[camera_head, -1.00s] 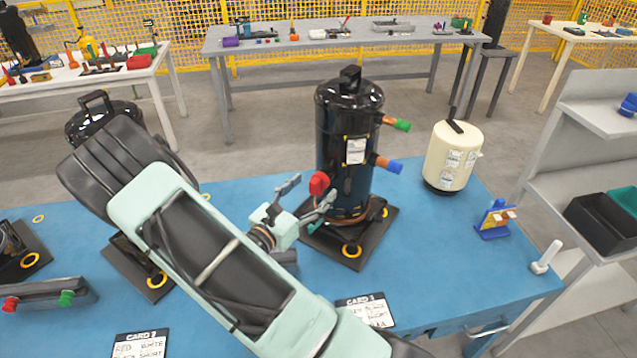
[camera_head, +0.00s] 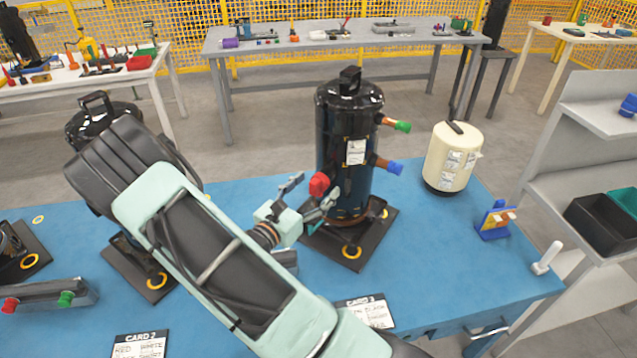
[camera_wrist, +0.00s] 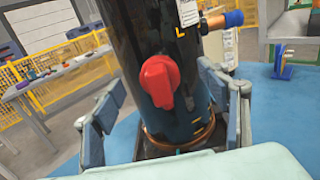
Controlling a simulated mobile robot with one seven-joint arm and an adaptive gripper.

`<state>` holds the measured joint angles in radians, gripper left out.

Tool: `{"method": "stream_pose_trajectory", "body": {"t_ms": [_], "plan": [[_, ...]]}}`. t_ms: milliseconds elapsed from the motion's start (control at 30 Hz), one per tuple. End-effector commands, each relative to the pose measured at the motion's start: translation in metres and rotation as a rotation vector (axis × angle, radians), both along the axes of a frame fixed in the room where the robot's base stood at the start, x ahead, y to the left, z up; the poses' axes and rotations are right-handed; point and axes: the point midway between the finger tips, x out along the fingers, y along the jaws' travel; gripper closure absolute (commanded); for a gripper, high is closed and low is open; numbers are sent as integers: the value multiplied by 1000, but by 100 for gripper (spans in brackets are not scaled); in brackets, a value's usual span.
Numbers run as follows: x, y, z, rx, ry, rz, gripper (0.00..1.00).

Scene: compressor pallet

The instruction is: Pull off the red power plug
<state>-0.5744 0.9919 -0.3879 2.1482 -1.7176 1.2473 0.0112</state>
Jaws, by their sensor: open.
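The red power plug (camera_head: 319,185) sits on the lower left side of the tall black compressor (camera_head: 343,130). In the wrist view the red plug (camera_wrist: 159,82) shows near the middle, on the front of the black cylinder (camera_wrist: 135,35). My gripper (camera_head: 308,198) is open, its fingers spread to either side of the plug's line. In the wrist view the gripper (camera_wrist: 165,105) has one finger left and one right of the plug, with clear gaps. The plug is not between closed fingers, and I see no contact. Whether the fingertips reach the plug's depth is hard to tell.
The compressor stands on a black base plate (camera_head: 340,247) on the blue table (camera_head: 455,270). Green and blue capped pipes (camera_head: 392,165) stick out on its right. A cream tank (camera_head: 452,158) stands further right. Another black compressor (camera_head: 100,115) is partly behind my arm.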

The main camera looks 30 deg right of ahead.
Motion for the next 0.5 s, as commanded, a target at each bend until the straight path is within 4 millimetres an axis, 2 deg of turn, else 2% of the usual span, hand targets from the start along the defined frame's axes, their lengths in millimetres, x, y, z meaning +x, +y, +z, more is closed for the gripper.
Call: {"method": "stream_pose_trajectory", "body": {"t_ms": [367, 500], "plan": [[0, 0, 0, 0, 0, 0, 32], [0, 0, 0, 0, 0, 0, 45]]}}
